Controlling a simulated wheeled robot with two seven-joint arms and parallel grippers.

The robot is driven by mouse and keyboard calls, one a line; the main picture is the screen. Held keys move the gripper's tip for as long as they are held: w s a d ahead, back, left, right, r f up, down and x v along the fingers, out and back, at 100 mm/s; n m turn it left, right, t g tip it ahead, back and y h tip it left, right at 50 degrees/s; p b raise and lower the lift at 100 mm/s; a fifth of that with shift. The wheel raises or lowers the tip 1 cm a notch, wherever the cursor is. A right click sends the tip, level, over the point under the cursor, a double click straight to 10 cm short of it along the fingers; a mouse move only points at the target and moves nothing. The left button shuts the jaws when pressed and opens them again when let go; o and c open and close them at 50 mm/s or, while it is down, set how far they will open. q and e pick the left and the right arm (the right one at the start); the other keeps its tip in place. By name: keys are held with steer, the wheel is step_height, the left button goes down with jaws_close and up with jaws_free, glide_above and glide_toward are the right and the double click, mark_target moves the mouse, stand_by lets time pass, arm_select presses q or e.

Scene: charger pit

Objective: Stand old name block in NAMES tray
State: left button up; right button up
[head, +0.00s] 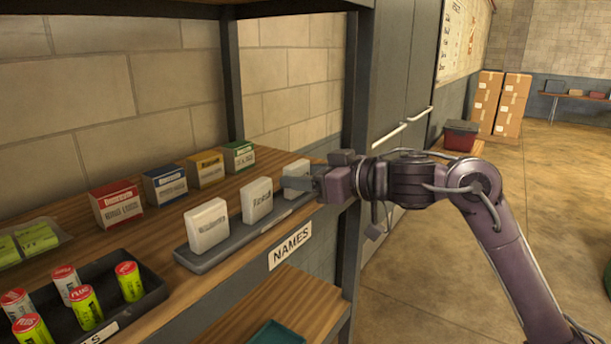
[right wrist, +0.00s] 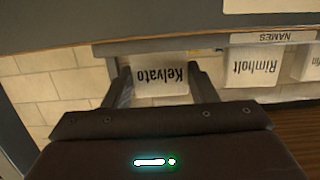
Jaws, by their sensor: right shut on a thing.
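A white name block (head: 295,170) is at the right end of the grey NAMES tray (head: 208,261) on the upper shelf. My right gripper (head: 308,183) is shut on it. In the right wrist view the block (right wrist: 162,86) reads "Kelvato" upside down between the two fingers. It looks upright, at or just over the tray; I cannot tell if its base touches. Two more white blocks stand in the tray, one in the middle (head: 257,200) and one at the left (head: 207,226). The middle one reads "Rimholt" (right wrist: 252,68) in the right wrist view. My left gripper is out of view.
Several small coloured boxes, such as a red one (head: 117,205) and a green one (head: 238,156), stand behind the tray. A dark tray (head: 150,291) of batteries is at the left. A shelf post (head: 350,200) rises close by my right gripper.

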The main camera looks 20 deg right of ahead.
steer(key=o, duration=0.6)
steer(key=shift+f, duration=0.15)
steer(key=shift+c, duration=0.2)
steer(key=o, duration=0.4)
steer(key=shift+r, duration=0.2)
steer(key=shift+s+d+b, duration=0.25)
steer(key=shift+s+b, duration=0.05)
steer(key=shift+s, duration=0.05)
steer(key=shift+b+v, duration=1.7)
steer(key=shift+v, duration=3.85)
steer(key=shift+s, duration=0.1)
